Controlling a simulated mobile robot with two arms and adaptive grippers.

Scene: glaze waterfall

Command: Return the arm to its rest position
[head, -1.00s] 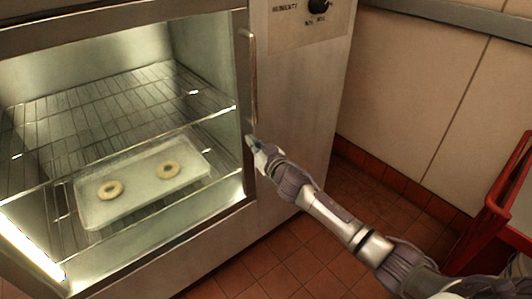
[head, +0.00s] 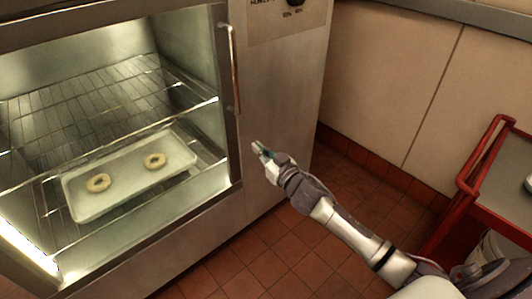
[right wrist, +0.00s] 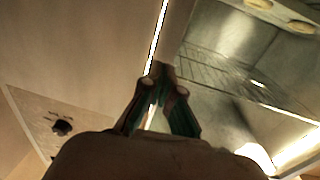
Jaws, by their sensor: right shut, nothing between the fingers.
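My right arm reaches in from the lower right of the head view. Its gripper (head: 258,149) is shut and empty, in front of the cabinet's steel front panel, to the right of the door handle. In the right wrist view the two dark green fingers (right wrist: 156,90) meet at their tips, with nothing between them. My left gripper is not in view.
A lit cabinet with a glass front (head: 150,150) stands at left. Inside, a tray (head: 120,190) with two ring-shaped doughs (head: 98,183) sits under a wire rack (head: 80,100). A red cart (head: 468,185) stands at right. Tiled floor (head: 250,255) lies between.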

